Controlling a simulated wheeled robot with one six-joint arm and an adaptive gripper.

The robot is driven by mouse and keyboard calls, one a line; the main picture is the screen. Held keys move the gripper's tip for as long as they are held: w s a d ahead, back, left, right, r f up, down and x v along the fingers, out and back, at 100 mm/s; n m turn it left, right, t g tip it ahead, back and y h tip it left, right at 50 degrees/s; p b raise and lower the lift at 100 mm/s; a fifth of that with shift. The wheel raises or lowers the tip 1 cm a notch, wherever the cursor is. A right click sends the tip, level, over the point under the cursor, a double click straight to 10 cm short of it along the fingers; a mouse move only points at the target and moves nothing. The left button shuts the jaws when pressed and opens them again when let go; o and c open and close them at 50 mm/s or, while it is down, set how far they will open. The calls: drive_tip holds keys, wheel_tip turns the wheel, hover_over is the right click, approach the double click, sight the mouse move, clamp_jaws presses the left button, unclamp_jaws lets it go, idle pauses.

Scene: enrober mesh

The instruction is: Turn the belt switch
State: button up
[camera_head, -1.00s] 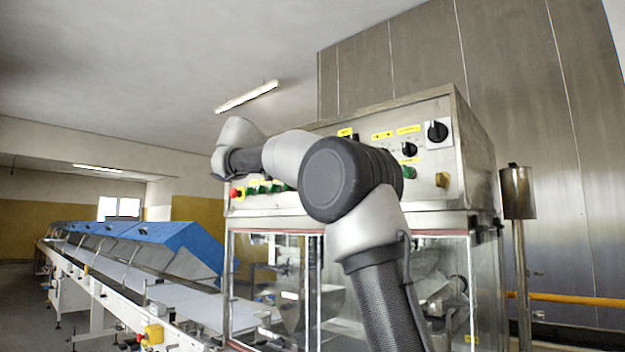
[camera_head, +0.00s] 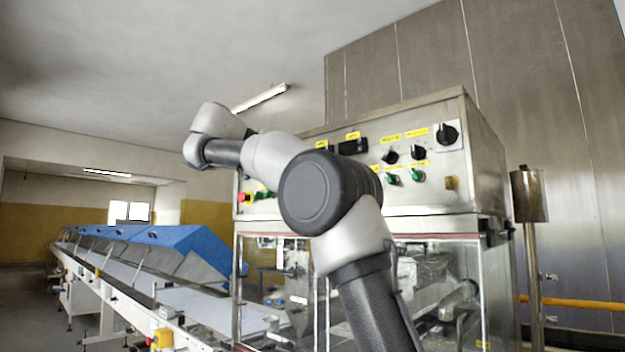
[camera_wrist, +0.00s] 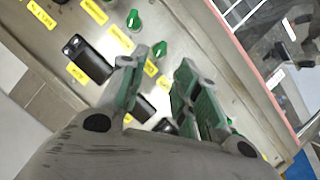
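The control panel (camera_head: 415,190) of a steel machine carries several switches with yellow labels too small to read, so I cannot tell which is the belt switch. Black knobs (camera_head: 390,157) and green knobs (camera_head: 392,179) show right of my arm. In the wrist view the panel (camera_wrist: 190,25) is tilted, with a green knob (camera_wrist: 134,19) and another green knob (camera_wrist: 160,48) beyond the fingers. My gripper (camera_wrist: 163,72) is open, its green-padded fingers apart with nothing held between them. In the head view my gripper is hidden behind my arm, which also covers part of the panel.
A red button (camera_head: 241,197) sits at the panel's left end. A black rectangular display (camera_wrist: 88,60) is left of the fingers in the wrist view. Glass doors (camera_head: 440,285) lie below the panel. A conveyor with blue covers (camera_head: 165,245) runs left. A steel post (camera_head: 529,195) stands right.

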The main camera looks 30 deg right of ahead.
drive_tip(key=v, duration=0.3)
drive_tip(key=shift+d, duration=0.1)
